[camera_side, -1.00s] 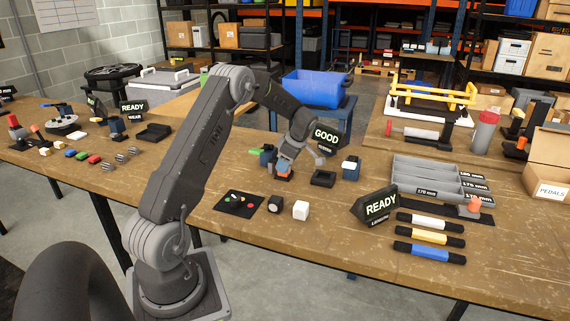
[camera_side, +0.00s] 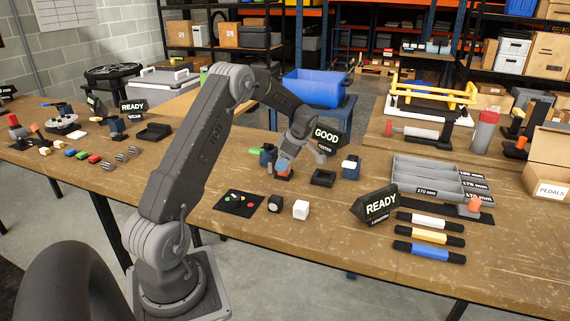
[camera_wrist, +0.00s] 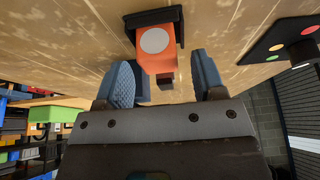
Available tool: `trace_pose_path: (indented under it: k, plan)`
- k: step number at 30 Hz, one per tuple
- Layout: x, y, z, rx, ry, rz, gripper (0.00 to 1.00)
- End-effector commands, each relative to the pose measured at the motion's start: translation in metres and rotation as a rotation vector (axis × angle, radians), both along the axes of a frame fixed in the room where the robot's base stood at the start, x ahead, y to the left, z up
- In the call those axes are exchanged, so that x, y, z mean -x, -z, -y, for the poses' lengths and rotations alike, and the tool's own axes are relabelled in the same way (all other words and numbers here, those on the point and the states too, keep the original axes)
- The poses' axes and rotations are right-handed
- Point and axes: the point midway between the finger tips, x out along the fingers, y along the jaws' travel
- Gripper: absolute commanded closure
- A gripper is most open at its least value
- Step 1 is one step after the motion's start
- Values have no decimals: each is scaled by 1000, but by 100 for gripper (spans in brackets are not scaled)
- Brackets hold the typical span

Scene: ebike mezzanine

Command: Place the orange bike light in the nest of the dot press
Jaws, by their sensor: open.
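The orange bike light (camera_wrist: 158,42), a block with a pale round disc on its face, is in the middle of the wrist view. It sits against a black holder (camera_wrist: 138,19) that frames its far side. In the side view it shows as a small orange patch (camera_side: 284,175) beside a blue upright device (camera_side: 267,157). My gripper (camera_side: 284,165) is open there, just above the light. In the wrist view its two blue-grey fingers (camera_wrist: 165,72) stand apart, nearer the camera than the light. I cannot tell for certain which device is the dot press.
A black pad with coloured dots (camera_side: 239,201), a black cube (camera_side: 275,203) and a white cube (camera_side: 300,209) lie in front. The GOOD sign (camera_side: 327,137) is close behind my gripper.

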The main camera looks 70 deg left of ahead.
Motion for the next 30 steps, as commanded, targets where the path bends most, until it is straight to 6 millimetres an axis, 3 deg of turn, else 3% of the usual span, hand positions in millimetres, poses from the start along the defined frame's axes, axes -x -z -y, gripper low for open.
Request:
trace_pose_path:
  k: [12, 22, 26, 30]
  plan:
    - [-23, -77, 23, -2, 2, 3, 37]
    - [-31, -110, 38, 6, 34, 5, 37]
    - [-30, -137, 73, 42, 211, 20, 37]
    - [-15, -175, 138, 93, 564, 45, 37]
